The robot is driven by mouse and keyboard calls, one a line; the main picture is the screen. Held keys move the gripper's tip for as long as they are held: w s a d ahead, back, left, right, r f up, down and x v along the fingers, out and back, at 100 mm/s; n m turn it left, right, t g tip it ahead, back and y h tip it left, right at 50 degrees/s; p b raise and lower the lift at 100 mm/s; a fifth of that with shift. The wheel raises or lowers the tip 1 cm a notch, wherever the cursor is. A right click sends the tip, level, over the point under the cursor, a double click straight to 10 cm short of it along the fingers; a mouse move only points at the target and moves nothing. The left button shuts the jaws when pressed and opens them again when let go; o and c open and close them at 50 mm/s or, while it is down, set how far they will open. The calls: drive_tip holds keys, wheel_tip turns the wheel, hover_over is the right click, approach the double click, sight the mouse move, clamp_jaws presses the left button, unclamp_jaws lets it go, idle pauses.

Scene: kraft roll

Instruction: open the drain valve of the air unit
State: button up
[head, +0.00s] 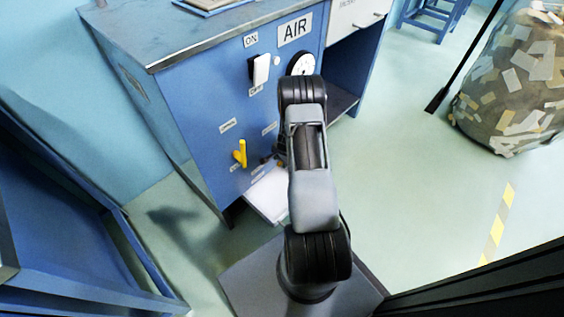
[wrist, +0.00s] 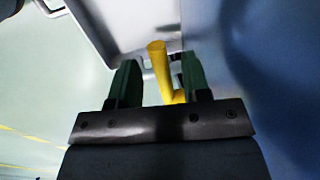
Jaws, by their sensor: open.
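The blue air unit (head: 190,110) carries an AIR label and stands at the upper left in the head view. The yellow drain valve handle (head: 241,153) is low on its front and points roughly up and down. My gripper (head: 267,160) is just right of the handle, partly hidden behind my arm. In the wrist view the open green fingers (wrist: 160,78) have the yellow handle (wrist: 158,62) between them in the picture, with gaps on both sides. I cannot tell whether the handle is inside the jaws or beyond them.
A white switch (head: 260,69) and a round gauge (head: 301,64) are higher on the front. A white tray (head: 266,196) lies below the valve. A blue frame (head: 60,200) stands at left. The floor at right is open, up to a large scrap-filled bag (head: 515,80).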

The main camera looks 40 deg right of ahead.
drive_tip(key=shift+f, duration=0.15)
drive_tip(key=shift+c, duration=0.3)
clamp_jaws()
idle(0.3)
